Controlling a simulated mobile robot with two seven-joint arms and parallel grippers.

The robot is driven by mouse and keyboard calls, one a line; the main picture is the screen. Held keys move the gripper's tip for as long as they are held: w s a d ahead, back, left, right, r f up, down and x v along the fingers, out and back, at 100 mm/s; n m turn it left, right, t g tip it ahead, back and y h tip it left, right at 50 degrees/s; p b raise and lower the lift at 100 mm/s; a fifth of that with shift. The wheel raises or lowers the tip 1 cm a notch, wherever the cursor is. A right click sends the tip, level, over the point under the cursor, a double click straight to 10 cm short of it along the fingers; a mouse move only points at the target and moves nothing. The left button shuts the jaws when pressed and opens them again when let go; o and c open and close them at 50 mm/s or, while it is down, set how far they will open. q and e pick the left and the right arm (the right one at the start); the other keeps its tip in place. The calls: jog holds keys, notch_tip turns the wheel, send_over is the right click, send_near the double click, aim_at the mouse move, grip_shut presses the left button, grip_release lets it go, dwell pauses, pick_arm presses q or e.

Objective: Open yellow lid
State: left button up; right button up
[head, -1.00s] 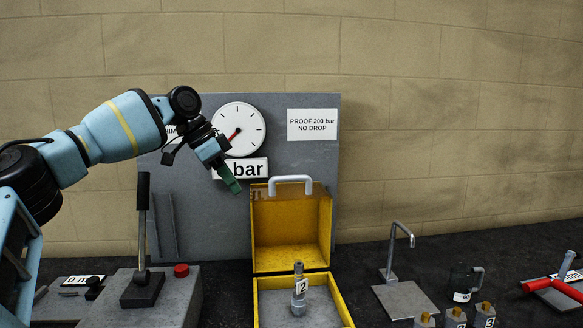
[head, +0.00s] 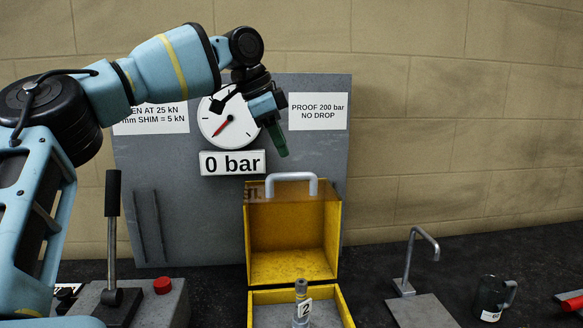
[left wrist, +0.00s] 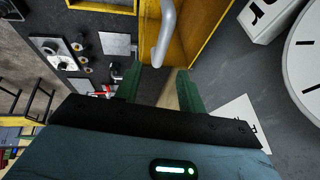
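The yellow lid (head: 293,232) stands raised and upright at the back of the yellow box (head: 341,308). Its grey handle (head: 291,177) is on its top edge. A metal cylinder marked 2 (head: 301,308) stands in the box. My left gripper (head: 283,154) points down just above the handle in the head view. In the left wrist view its green fingers (left wrist: 157,82) are apart with nothing between them. The handle (left wrist: 165,38) shows just beyond the fingertips, apparently not held. My right gripper is not in view.
A grey panel (head: 190,210) with a dial reading 0 bar stands behind the box. A lever (head: 112,230) and red button (head: 163,286) are at left. A bent metal post (head: 410,255) and dark mug (head: 491,297) are at right.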

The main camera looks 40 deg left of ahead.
aim_at(291, 174)
pick_arm(q)
jog(key=x, duration=0.7)
jog(key=shift+w+f, duration=0.15)
jog(key=shift+f, duration=0.05)
jog(key=shift+c, duration=0.3)
grip_shut()
